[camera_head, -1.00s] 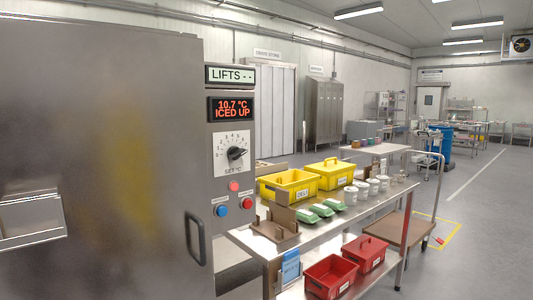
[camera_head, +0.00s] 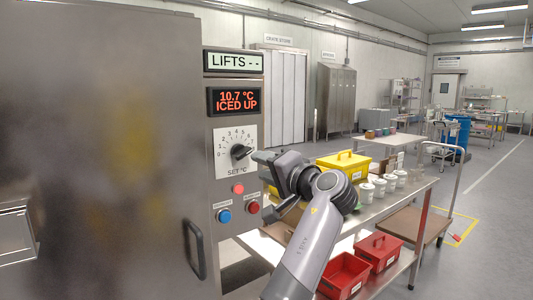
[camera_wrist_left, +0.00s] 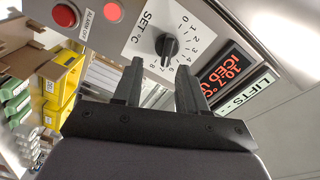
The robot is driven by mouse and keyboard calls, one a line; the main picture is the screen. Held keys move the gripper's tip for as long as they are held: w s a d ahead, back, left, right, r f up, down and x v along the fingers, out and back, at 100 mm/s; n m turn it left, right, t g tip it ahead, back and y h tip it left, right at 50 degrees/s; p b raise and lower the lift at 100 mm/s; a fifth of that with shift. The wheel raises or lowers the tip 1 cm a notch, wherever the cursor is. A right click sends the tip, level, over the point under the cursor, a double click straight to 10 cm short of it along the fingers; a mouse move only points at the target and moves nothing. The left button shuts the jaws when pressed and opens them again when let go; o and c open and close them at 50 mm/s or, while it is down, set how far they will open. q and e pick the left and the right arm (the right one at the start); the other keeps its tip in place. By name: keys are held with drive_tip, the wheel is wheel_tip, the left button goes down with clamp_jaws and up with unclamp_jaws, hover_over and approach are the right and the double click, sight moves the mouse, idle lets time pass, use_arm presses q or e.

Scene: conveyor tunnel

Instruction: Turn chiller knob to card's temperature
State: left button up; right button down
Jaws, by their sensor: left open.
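The chiller knob (camera_head: 239,152) is a black dial on a white scale plate marked SET °C, on the steel chiller's front. In the head view its pointer is turned to the right side of the scale; the exact number is unclear. The display (camera_head: 236,101) above reads 10.7 °C, ICED UP. My left gripper (camera_head: 262,158) is just right of the knob. In the left wrist view the open gripper (camera_wrist_left: 160,68) has its two fingers apart, with the knob (camera_wrist_left: 167,46) beyond their tips, and nothing between them. No temperature card is readable. My right gripper is out of view.
A red button (camera_head: 238,188), a blue button (camera_head: 224,216) and another red button (camera_head: 253,207) sit below the knob. A door handle (camera_head: 194,249) juts out lower left. A steel table with a yellow crate (camera_head: 343,163) and white tubs stands right, partly hidden by my arm.

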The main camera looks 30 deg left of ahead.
sight(245, 155)
use_arm(q)
drive_tip(key=p+x, duration=0.1)
drive_tip(key=x, duration=0.2)
drive_tip(key=r+p+x, duration=0.1)
drive_tip(key=x, duration=0.3)
drive_tip(key=shift+r, duration=0.2)
clamp_jaws()
